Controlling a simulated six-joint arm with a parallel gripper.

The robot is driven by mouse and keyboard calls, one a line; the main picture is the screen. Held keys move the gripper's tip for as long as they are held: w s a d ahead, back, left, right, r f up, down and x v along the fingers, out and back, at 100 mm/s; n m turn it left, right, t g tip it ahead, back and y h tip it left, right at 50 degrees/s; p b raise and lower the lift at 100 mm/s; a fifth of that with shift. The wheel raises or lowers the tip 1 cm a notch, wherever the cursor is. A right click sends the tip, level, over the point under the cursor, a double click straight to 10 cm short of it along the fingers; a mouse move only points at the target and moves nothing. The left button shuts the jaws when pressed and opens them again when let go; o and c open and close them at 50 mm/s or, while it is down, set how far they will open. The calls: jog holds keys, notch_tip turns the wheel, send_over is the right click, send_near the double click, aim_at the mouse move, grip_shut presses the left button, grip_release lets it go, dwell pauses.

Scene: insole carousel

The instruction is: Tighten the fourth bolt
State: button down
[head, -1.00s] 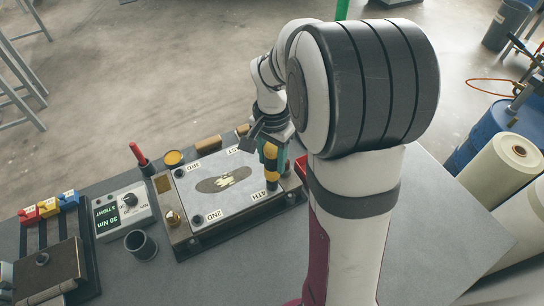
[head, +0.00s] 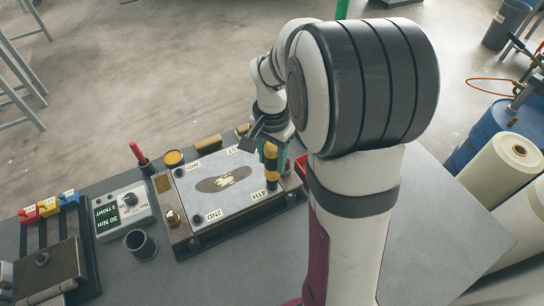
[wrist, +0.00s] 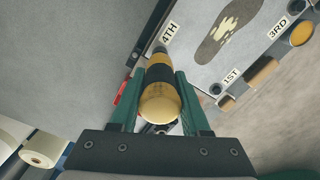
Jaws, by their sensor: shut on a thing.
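My gripper (head: 272,158) is shut on a yellow-and-black driver (head: 270,170), which stands roughly upright over the corner marked 4TH of the pale plate (head: 208,204). In the wrist view, the green fingers of my gripper (wrist: 158,84) flank the driver (wrist: 160,105), and its dark tip points to the spot beside the 4TH label (wrist: 170,33). The fourth bolt is hidden under the driver, so I cannot tell how it is seated. Dark bolt heads show by the labels 2ND (head: 195,244) and 3RD (head: 179,172).
A control box (head: 126,211) reads 30 Nm, with a smaller line ending in TIGHT. Left of the plate are a dark cup (head: 140,244), a red-handled tool (head: 138,153) and a rack with coloured tags (head: 48,208). Bare bench lies in front of the plate.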

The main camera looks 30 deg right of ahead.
aim_at(272, 147)
jog(key=shift+r, duration=2.75)
